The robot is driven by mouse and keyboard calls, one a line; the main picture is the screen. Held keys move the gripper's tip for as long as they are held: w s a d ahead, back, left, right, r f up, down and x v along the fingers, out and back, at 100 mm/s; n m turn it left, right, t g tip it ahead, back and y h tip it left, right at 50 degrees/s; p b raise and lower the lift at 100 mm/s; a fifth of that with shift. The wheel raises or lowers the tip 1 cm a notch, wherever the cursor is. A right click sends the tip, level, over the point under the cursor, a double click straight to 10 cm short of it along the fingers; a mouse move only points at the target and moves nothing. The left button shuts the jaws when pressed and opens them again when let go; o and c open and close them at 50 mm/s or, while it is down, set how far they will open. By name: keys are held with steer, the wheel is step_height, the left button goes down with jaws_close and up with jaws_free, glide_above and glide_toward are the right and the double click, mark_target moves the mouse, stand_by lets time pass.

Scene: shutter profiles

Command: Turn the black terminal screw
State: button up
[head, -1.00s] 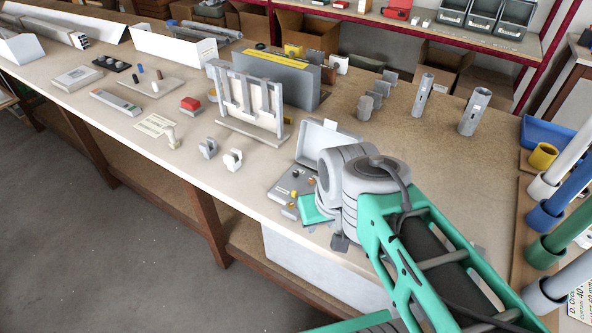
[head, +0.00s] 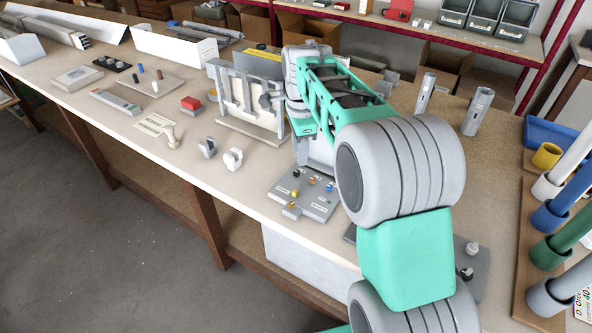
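The grey terminal plate (head: 318,208) lies near the front edge of the bench, left of my arm, with several small coloured screws on it. The black terminal screw (head: 296,173) stands at the plate's upper left. An orange screw (head: 312,181), a blue one (head: 329,187) and a yellow-orange one (head: 294,193) are close by.
The grey upright frame (head: 238,128) stands behind the plate. Two grey tubes (head: 477,110) stand at the back right. Coloured pipes in a rack (head: 553,248) are at the far right.

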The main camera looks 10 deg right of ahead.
mark_target(297, 172)
steer(key=w+f+m, duration=0.1)
steer(key=w, duration=0.1)
steer(key=w+f+m, duration=0.1)
steer(key=f+m, duration=0.1)
steer(key=shift+w+d+m, duration=0.1)
steer(key=shift+w+m, duration=0.2)
steer(key=shift+w, duration=0.05)
steer(key=shift+w+f+g, duration=0.1)
steer(key=shift+f+g, duration=0.15)
steer(key=shift+g, duration=0.05)
step_height(297, 172, down, 7)
steer(key=shift+w+f+p, duration=0.1)
steer(key=shift+p, duration=0.4)
steer(key=shift+c, duration=0.4)
jaws_close()
